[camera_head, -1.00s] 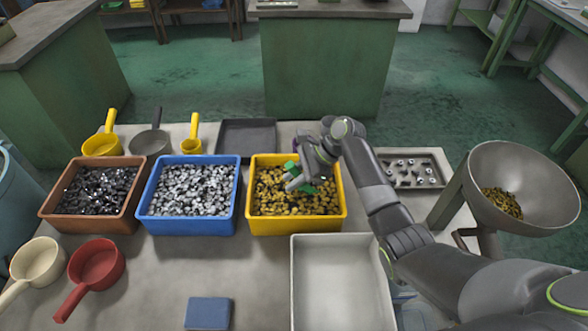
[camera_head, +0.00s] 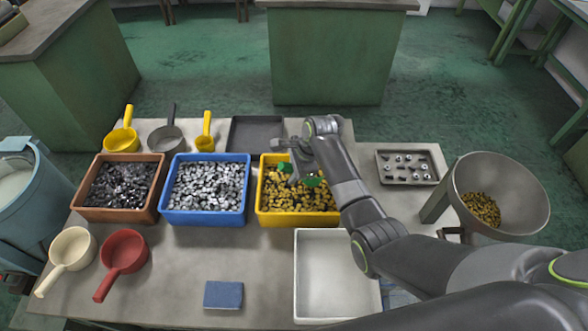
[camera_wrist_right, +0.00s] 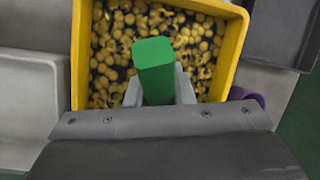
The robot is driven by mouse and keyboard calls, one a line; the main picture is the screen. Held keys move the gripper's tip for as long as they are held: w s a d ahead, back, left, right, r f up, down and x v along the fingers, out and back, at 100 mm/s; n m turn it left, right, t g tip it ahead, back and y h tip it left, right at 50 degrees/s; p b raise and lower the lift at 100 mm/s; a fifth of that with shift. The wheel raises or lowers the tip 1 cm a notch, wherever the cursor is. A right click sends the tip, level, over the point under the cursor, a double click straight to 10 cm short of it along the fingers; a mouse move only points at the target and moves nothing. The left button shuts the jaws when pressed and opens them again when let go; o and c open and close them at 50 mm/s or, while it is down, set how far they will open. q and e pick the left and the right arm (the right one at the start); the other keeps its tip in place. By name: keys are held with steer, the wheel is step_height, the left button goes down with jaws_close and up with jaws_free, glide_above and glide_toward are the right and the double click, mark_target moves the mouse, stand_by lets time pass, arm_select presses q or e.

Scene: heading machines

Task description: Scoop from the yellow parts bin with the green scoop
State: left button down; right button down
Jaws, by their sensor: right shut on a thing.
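The yellow parts bin (camera_head: 262,215) stands on the table, full of brass-coloured parts; its rim also shows in the right wrist view (camera_wrist_right: 232,50). My right gripper (camera_head: 304,176) is over the bin, shut on the green scoop (camera_head: 313,182). In the right wrist view the scoop's green handle (camera_wrist_right: 154,70) stands between the gripper's fingers (camera_wrist_right: 158,92), above the parts. The scoop's bowl is mostly hidden, so I cannot tell how deep it sits. My left gripper is not in view.
Left of the yellow bin are a blue bin (camera_head: 206,217) and a brown bin (camera_head: 112,213). A white tray (camera_head: 299,280) lies in front. A metal hopper bowl (camera_head: 525,205) holding brass parts stands right. Other scoops lie left. A purple object (camera_wrist_right: 247,97) sits beside the bin.

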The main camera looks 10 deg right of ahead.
steer(key=shift+h, duration=0.5)
steer(key=shift+a+r+p, duration=0.25)
steer(key=shift+r+p, duration=1.3)
steer(key=shift+p, duration=0.1)
steer(key=shift+a+r+p, duration=0.2)
steer(key=shift+r+p, duration=1.3)
steer(key=shift+p, duration=0.15)
